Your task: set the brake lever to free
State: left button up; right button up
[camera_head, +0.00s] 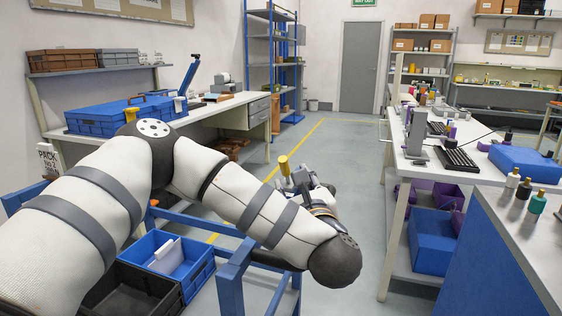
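A short lever with a yellow grip (284,165) shows at the middle of the head view, just past the blue cart; it looks like the brake lever. It stands close to upright, and its lower end is hidden behind my arm and gripper. My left arm comes in from the left and bends back at the wrist. My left gripper (304,179) is small and dark beside the lever, on its right. I cannot tell whether the fingers touch the lever or how far they are open. My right gripper is out of view.
The blue cart frame (232,285) stands under my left arm, with a blue bin (203,272) and a black bin. A workbench (220,115) lines the left wall. A white table (400,165) and a blue-sided counter (490,250) stand at right. The aisle floor (345,150) is clear.

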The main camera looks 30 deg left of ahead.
aim_at(285, 167)
pick_arm(q)
jog(key=x, duration=1.1)
jog(key=shift+d+f+b, duration=0.1)
jog(key=shift+f+b, duration=0.05)
jog(key=shift+b, duration=0.2)
grip_shut()
